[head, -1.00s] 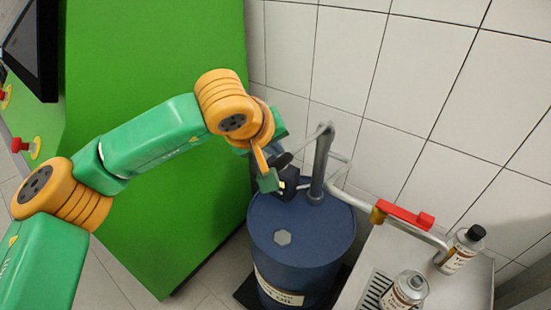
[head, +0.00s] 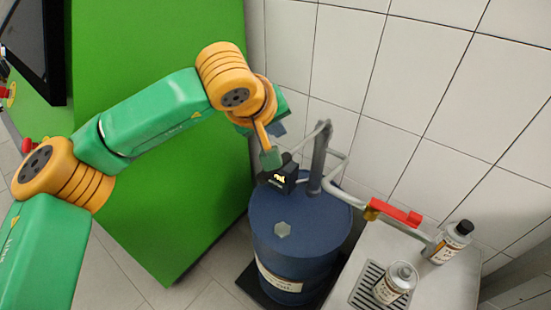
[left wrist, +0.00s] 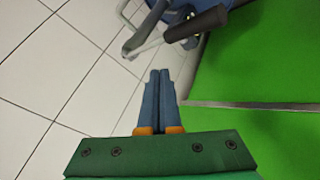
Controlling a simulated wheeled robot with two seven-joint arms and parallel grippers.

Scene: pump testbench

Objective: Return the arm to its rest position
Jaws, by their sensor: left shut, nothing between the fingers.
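My left arm reaches in from the left in the head view. Its gripper (head: 281,178) is above the back of the blue drum, near the pump, and partly hidden by the wrist. In the left wrist view the two blue-grey fingers (left wrist: 159,102) lie together with nothing between them. The grey pump (head: 318,165) stands upright on the blue drum (head: 318,228). The pump's dark handle (left wrist: 196,25) shows beyond the fingertips in the left wrist view. I cannot see my right gripper.
A large green cabinet (head: 160,60) stands behind and beside the arm. A pipe with a red valve lever (head: 395,211) runs right from the pump. A white tiled wall (head: 420,80) is behind.

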